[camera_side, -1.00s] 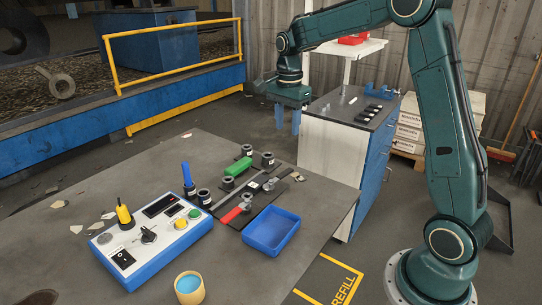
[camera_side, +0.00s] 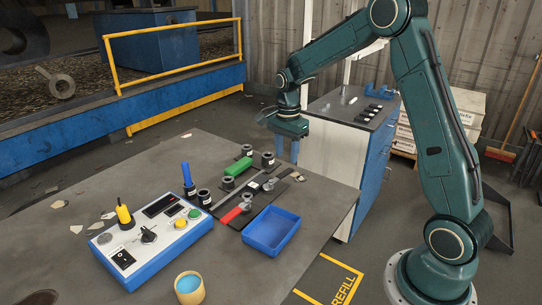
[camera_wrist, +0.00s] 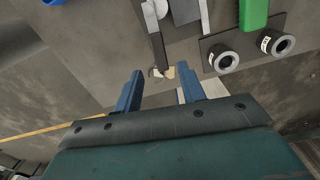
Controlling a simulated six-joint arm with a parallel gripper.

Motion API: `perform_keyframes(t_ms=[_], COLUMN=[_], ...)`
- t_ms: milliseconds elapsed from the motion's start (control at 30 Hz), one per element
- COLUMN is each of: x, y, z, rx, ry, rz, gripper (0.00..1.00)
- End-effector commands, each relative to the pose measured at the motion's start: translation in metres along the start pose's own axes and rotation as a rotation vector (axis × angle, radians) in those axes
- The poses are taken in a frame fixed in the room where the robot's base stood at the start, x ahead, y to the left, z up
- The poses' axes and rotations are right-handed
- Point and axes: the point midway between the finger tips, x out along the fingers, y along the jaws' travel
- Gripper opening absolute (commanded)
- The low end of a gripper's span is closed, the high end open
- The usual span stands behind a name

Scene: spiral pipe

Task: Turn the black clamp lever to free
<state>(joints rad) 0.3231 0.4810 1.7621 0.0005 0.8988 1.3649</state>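My gripper (camera_side: 286,155) hangs with its blue fingers down, above and behind the far right part of the table. In the wrist view its two fingers (camera_wrist: 160,76) are apart with nothing between them, so it is open. A dark bar (camera_wrist: 158,52), which may be the black clamp lever, ends just beyond the fingertips in the wrist view. In the side view a slim dark piece (camera_side: 284,173) lies at the right end of the black fixture plate (camera_side: 228,215); I cannot tell its position clearly. A black knob (camera_side: 148,236) also sits on the control box.
A green block (camera_side: 239,166), several black-and-grey rings (camera_side: 268,160) and a red-handled part (camera_side: 231,214) are on the table. A blue tray (camera_side: 270,232), control box (camera_side: 150,245) and cup (camera_side: 189,287) stand nearer. A cabinet (camera_side: 330,165) stands behind the gripper.

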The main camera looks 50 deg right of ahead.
Motion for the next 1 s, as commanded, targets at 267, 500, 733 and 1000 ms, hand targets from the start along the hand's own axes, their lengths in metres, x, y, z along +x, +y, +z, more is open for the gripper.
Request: perform_keyframes(t_ms=[267,500,733,1000], x=[0.037,0.05,0.051,0.05], y=[0.0,0.0,0.0,0.0], z=[0.0,0.0,0.0,0.0], rx=[0.0,0.0,0.0,0.0], ry=[0.0,0.0,0.0,0.0], rz=[0.002,0.001,0.0,0.0], gripper=[0.4,0.4,0.4,0.0])
